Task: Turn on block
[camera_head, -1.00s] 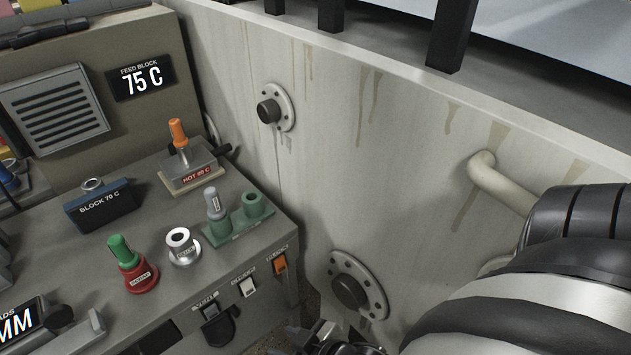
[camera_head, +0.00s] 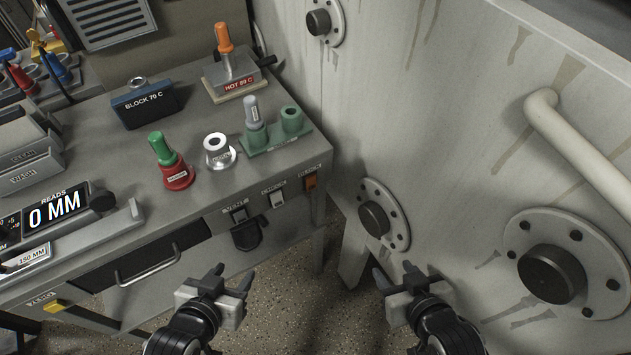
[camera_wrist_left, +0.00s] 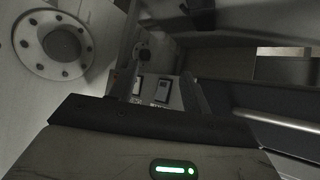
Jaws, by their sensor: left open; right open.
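My left gripper (camera_head: 233,274) is open and empty, below and in front of the switches. My right gripper (camera_head: 395,273) is open and empty, further right, before the pale machine wall.
A pale pipe (camera_head: 575,140) and round flanges line the right wall.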

